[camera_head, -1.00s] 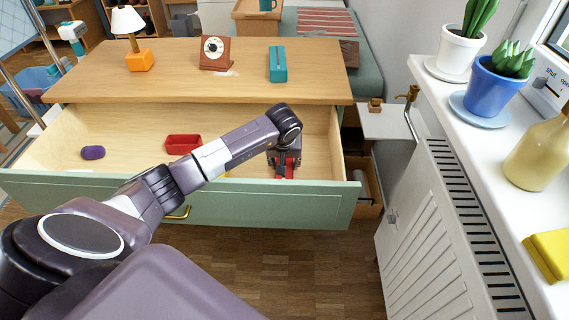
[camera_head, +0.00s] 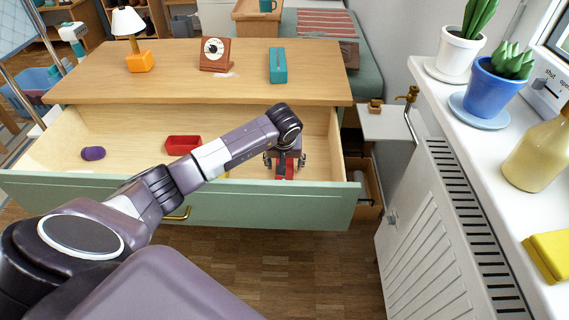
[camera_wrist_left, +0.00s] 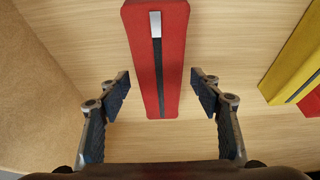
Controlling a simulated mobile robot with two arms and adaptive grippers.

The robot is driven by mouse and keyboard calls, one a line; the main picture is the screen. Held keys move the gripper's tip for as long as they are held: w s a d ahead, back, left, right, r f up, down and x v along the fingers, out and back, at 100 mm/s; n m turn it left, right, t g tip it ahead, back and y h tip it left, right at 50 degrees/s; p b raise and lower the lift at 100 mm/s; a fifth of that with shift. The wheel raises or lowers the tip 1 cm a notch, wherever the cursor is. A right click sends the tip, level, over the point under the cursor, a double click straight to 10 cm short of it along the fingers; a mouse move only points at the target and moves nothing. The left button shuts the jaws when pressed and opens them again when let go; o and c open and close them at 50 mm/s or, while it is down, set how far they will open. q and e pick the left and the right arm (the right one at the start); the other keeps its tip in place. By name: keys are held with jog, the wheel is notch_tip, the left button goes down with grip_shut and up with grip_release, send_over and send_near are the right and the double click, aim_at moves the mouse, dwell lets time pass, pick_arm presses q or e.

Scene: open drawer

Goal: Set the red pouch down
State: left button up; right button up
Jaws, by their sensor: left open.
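The red pouch (camera_wrist_left: 173,75) has a dark zip strip with a pale pull and lies on the drawer floor between my left gripper's fingers, with gaps on both sides. In the head view part of the red pouch (camera_head: 284,172) shows below my wrist, near the right end of the open drawer (camera_head: 240,205). My left gripper (camera_head: 285,161) is open around it, touching nothing that I can see; in the wrist view the gripper (camera_wrist_left: 161,92) has its fingers spread. My right gripper is out of view.
A yellow item (camera_wrist_left: 297,55) lies to the right of the pouch in the wrist view. Drawer walls stand close at the right and front. The dresser top (camera_head: 190,75) overhangs the drawer's back.

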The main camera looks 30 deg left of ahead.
pick_arm(q)
jog(key=p+v, duration=0.1)
jog(key=v, duration=1)
jog(key=shift+r, duration=0.35)
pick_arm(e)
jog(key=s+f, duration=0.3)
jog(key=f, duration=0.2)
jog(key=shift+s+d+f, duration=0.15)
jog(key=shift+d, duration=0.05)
pick_arm(q)
jog(key=shift+p, duration=0.3)
